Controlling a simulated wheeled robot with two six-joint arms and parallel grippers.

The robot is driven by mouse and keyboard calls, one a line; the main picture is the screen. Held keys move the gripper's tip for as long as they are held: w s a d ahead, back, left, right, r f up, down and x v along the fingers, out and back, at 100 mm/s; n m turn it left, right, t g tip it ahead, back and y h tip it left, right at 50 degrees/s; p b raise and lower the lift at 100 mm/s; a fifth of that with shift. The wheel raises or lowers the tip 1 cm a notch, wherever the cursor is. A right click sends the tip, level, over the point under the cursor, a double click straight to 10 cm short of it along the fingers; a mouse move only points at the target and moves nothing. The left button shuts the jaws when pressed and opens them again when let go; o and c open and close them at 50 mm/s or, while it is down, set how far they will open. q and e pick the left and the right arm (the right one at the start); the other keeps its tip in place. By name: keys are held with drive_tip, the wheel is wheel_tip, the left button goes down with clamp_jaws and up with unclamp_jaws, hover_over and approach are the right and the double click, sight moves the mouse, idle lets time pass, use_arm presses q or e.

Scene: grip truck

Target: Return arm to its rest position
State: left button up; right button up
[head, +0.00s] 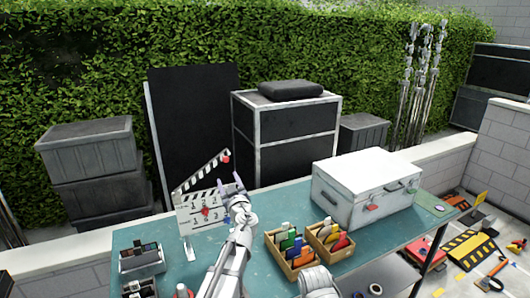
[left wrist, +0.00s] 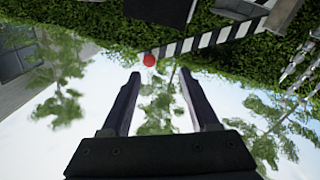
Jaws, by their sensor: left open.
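My left gripper (head: 232,188) is raised over the middle of the teal table (head: 285,205), just right of a white clapperboard (head: 189,216). The clapperboard stands upright with its striped stick (head: 198,174) lifted open and a red knob at the stick's end. In the left wrist view my left gripper (left wrist: 160,78) has its two dark fingers apart with nothing between them. The striped stick (left wrist: 215,38) and its red knob (left wrist: 150,60) show beyond the fingertips there. My right gripper is not in view.
A white case (head: 350,200) stands at the table's right. Two wooden boxes (head: 290,268) of coloured items sit at the front middle. A dark tray of items (head: 141,260) is at the left. Teal surface is bare between clapperboard and case. Black road cases (head: 285,130) stand behind.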

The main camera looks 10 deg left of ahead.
use_arm(q)
drive_tip(key=s+d+f+m+g+h+b, duration=0.1)
drive_tip(key=s+d+f+m+g+b, duration=0.15)
drive_tip(key=s+f+g, duration=0.45)
drive_tip(key=s+d+f+m+g+h+b, duration=0.1)
drive_tip(key=s+d+f+g, duration=0.15)
drive_tip(key=s+f, duration=0.8)
drive_tip(key=s+d+f+m+g+h+b, duration=0.1)
drive_tip(key=s+d+f+m+g+h, duration=0.2)
drive_tip(key=s+d+f+m, duration=0.2)
drive_tip(key=s+d+f+m+g+h+b, duration=0.1)
drive_tip(key=s+d+f+m+g, duration=0.3)
drive_tip(key=s+d, duration=0.5)
drive_tip(key=s+f+h, duration=0.1)
drive_tip(key=s+f, duration=0.1)
drive_tip(key=s, duration=0.2)
drive_tip(key=shift+s+d+f+m+h, duration=0.15)
drive_tip(key=shift+d+f+m+h, duration=0.1)
drive_tip(key=shift+m+h, duration=0.15)
drive_tip(key=shift+c, duration=0.3)
